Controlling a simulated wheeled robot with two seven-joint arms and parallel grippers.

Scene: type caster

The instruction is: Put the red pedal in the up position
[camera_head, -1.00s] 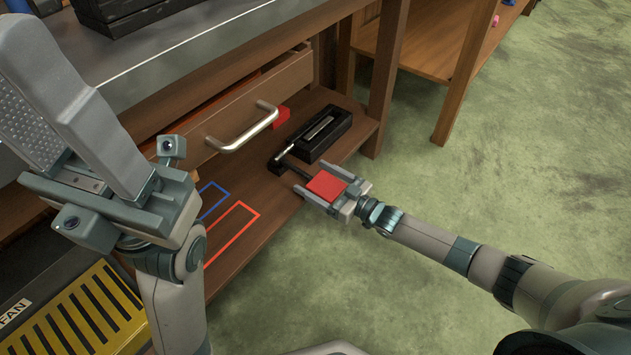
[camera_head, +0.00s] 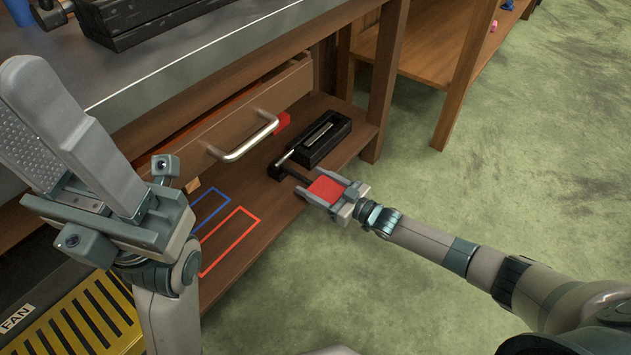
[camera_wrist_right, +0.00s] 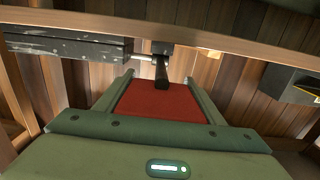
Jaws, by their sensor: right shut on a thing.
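The red pedal (camera_head: 325,189) is a flat red pad on a black lever. The lever joins a small black pivot block at the edge of the lower wooden shelf. My right gripper (camera_head: 323,190) is shut on the red pedal, with one finger along each side of the pad. In the right wrist view the red pedal (camera_wrist_right: 160,100) fills the space between the fingers, and its black lever runs away toward the shelf. My left gripper (camera_head: 75,135) is raised at the left, away from the pedal; I cannot tell whether its fingers are apart.
A black box-shaped housing (camera_head: 321,140) sits on the shelf behind the pedal. A drawer with a metal handle (camera_head: 243,139) overhangs the shelf. Red and blue outlines mark the shelf. A table leg (camera_head: 384,85) stands behind. Green floor is clear at right.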

